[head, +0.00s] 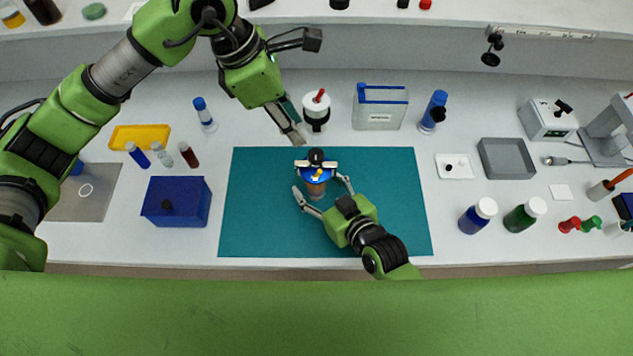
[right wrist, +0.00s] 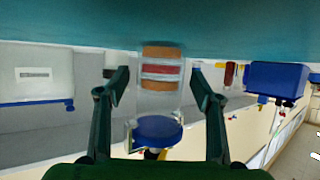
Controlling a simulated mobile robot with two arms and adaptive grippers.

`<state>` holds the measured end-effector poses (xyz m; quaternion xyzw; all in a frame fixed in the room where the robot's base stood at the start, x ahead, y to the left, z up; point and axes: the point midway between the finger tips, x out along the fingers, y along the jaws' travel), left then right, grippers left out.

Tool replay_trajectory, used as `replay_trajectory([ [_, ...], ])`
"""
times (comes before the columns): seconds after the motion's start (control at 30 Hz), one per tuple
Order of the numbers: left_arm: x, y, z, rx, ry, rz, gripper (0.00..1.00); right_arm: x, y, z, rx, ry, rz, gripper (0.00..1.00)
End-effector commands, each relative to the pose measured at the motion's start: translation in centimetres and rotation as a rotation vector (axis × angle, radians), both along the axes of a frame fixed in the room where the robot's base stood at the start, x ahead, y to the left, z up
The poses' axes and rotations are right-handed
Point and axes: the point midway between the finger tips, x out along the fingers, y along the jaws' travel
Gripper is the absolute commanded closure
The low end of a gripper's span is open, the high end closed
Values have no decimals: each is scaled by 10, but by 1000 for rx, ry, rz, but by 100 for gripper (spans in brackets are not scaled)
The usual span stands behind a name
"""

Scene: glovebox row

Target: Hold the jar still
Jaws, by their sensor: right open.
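The jar (head: 316,188) stands on the teal mat with a blue lid (head: 322,181), and a small black and yellow part shows at its top. In the right wrist view the jar (right wrist: 162,72) has orange, red and white bands. My right gripper (head: 323,194) is open, with one finger on either side of the jar; the wrist view shows gaps between the fingers and the jar. My left gripper (head: 298,140) points down just behind and left of the jar, apart from it. Its fingers are seen edge-on, so their opening is unclear.
The teal mat (head: 390,215) is mostly clear. A white cup with a red-topped item (head: 316,112) stands close behind the left fingertips. A blue box (head: 176,202) is left of the mat; a clear container (head: 380,108) stands behind it. Bottles (head: 478,217) stand to the right.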

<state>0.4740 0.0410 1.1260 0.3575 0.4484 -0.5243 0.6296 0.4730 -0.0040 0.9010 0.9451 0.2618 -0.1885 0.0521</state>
Motion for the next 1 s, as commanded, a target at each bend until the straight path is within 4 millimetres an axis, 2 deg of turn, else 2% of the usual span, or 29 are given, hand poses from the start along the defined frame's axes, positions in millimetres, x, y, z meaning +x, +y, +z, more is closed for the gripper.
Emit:
replay_trajectory([
  [0.37, 0, 0, 0, 0, 0, 0, 72, 6, 4, -3, 1, -1, 0, 40],
  [0.4, 0, 0, 0, 0, 0, 0, 72, 6, 4, -3, 1, -1, 0, 42],
  [0.6, 0, 0, 0, 0, 0, 0, 72, 6, 4, -3, 1, -1, 0, 92],
  [1.0, 0, 0, 0, 0, 0, 0, 72, 6, 3, -3, 0, 0, 0, 92],
])
